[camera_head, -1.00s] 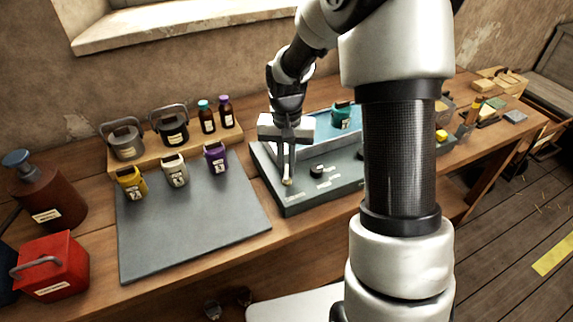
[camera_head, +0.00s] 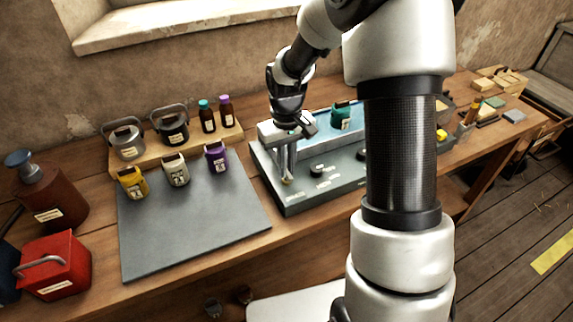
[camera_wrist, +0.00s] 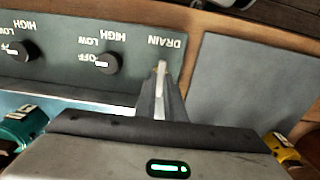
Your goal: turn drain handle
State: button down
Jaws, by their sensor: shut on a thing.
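The drain handle (camera_wrist: 162,67) is a small pale lever on the dark control panel, beside the printed word DRAIN in the wrist view. In the head view its tip (camera_head: 287,181) shows at the panel's left end, just below my gripper (camera_head: 286,174). My gripper, also in the wrist view (camera_wrist: 161,82), points down with its fingers shut on the handle. The fingers hide most of the handle. The grey-green panel (camera_head: 300,200) belongs to a unit with a blue basin behind it.
Two black knobs (camera_head: 317,171) (camera_wrist: 107,63) sit beside the handle. A teal container (camera_head: 341,117) stands at the basin. A dark mat (camera_head: 190,225) lies left of the panel, with yellow, white and purple canisters (camera_head: 217,158) along its back edge. The mat's front is clear.

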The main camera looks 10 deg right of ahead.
dwell(0.3)
jog(key=c, duration=1.8)
grip_release()
jog(key=shift+c, duration=0.2)
notch_tip(320, 180, up, 18)
jog(key=p, duration=0.1)
jog(key=shift+f, duration=0.25)
jog(key=s+r+m+t+p, duration=0.1)
jog(key=s+r, duration=0.4)
jog(key=s, duration=0.5)
jog(key=s+r+m+t+p, duration=0.1)
jog(key=s+r+t, duration=0.3)
jog(key=s, duration=0.7)
jog(key=shift+s+r+t+p, duration=0.3)
jog(key=shift+r+p, duration=0.3)
jog(key=shift+p, duration=0.3)
